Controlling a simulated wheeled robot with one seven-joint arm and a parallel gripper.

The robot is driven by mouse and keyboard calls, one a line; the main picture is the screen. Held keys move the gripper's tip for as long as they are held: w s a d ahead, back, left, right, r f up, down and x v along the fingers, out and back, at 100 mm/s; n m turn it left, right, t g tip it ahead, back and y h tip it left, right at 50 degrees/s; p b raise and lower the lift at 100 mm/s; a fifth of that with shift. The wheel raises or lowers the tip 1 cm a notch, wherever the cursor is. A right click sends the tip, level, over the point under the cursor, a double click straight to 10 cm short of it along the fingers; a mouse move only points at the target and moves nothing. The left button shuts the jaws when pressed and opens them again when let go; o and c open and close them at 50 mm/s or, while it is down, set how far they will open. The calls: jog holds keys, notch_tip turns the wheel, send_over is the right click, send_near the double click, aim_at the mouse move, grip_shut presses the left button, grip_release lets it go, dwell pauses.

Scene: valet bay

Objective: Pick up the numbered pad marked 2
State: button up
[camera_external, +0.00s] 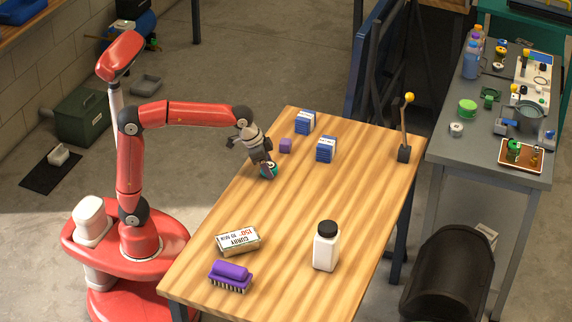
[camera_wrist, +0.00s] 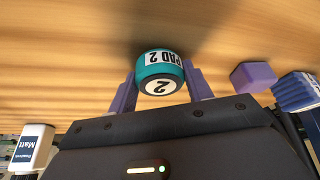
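The numbered pad is a small round teal piece (camera_wrist: 160,68) with a white label reading PAD 2 and a white circle with a 2. In the wrist view it sits between the two purple-grey fingers of my gripper (camera_wrist: 160,82), one finger close on each side. I cannot tell whether the fingers press on it. In the external view the teal pad (camera_external: 269,170) is at the left edge area of the wooden table, right under my gripper (camera_external: 266,166), partly hidden by it. I cannot tell whether it is touching the table.
On the wooden table (camera_external: 283,225) are a purple cube (camera_external: 285,146) close by, two blue-and-white boxes (camera_external: 305,122) (camera_external: 326,149), a white bottle (camera_external: 326,248), a labelled Gurby block (camera_external: 238,241), a purple brush (camera_external: 230,275) and a yellow-knobbed lever (camera_external: 405,140). The table's middle is clear.

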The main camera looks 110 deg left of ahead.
jog(key=c, duration=0.3)
jog(key=shift+r, duration=0.1)
jog(key=shift+c, duration=0.2)
